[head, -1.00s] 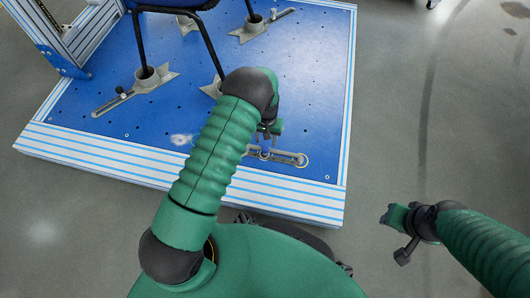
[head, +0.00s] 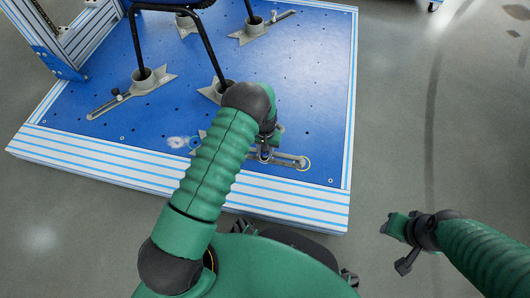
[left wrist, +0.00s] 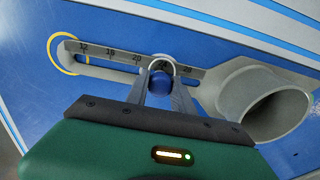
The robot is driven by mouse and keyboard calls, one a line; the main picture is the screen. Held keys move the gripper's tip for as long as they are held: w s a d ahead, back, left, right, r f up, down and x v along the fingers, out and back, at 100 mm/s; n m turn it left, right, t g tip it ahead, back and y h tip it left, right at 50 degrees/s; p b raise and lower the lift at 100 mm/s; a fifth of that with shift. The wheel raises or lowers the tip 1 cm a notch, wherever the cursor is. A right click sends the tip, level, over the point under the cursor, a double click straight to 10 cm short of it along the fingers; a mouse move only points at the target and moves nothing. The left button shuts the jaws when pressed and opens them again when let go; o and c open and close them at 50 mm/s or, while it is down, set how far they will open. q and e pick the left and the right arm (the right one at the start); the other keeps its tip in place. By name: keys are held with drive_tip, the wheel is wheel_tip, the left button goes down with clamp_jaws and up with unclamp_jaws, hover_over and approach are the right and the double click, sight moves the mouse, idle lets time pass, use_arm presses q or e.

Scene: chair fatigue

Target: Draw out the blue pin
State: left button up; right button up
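The blue pin (left wrist: 160,82) shows in the left wrist view as a round blue knob beside the ruled slot of a grey metal foot (left wrist: 110,56). My left gripper (left wrist: 162,80) has its two fingers on either side of the knob. Whether they press on it I cannot tell. In the head view my left gripper (head: 270,138) is low over the front foot (head: 288,161), and my arm and gripper hide most of the pin. My right gripper (head: 398,232) hangs over the floor at the right, away from the platform; its fingers are unclear.
The blue platform (head: 310,90) has a white and blue striped edge. A chair's black legs (head: 137,45) stand in grey sockets. Another slotted foot (head: 115,100) is at the left. A grey tube socket (left wrist: 262,105) is right of the pin. The floor at right is clear.

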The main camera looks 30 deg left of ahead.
use_arm(q)
clamp_jaws()
drive_tip(key=shift+r, duration=0.15)
drive_tip(key=shift+r+p, duration=2.2)
drive_tip(key=shift+r, duration=0.1)
wheel_tip(320, 180, up, 4)
drive_tip(key=p, duration=0.4)
drive_tip(key=shift+r, duration=0.1)
